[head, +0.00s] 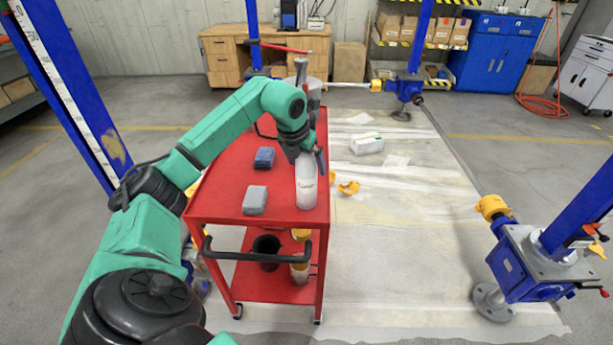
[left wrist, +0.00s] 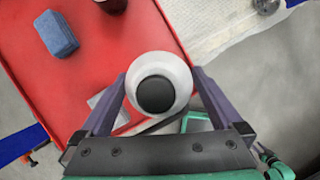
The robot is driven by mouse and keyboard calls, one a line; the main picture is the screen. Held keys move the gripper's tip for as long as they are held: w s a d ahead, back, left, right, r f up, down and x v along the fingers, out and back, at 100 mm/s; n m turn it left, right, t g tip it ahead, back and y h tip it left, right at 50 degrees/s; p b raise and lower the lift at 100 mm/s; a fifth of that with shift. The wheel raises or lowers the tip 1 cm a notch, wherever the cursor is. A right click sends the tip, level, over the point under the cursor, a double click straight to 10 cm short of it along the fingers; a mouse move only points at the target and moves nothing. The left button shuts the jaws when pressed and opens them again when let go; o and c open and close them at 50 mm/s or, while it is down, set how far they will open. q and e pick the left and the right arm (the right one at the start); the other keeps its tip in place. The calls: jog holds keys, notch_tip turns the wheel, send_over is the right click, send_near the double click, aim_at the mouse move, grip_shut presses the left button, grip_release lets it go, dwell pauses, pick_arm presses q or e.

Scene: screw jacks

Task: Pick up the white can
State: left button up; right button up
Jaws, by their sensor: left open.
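The white can (head: 306,183) stands upright on the red cart's top, near its right front corner. In the left wrist view the white can (left wrist: 158,84) shows from above as a pale round body with a dark round top. My left gripper (head: 307,158) is at the can's upper part, with its arm reaching in from the left. In the left wrist view the open fingers of my left gripper (left wrist: 158,90) lie on either side of the can. I cannot tell whether they touch it. My right gripper is not in view.
The red cart (head: 226,189) carries a dark blue block (head: 264,157) and a grey block (head: 255,200) left of the can. Taller items stand behind the arm. Blue jack posts (head: 525,265) stand to the right. The sheeted floor right of the cart is mostly clear.

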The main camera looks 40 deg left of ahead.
pick_arm(q)
jog(key=shift+w+a+f, duration=0.1)
jog(key=shift+w+f, duration=0.05)
jog(key=shift+f, duration=0.15)
jog(key=shift+r, duration=0.1)
grip_shut()
jog(key=shift+r, duration=0.15)
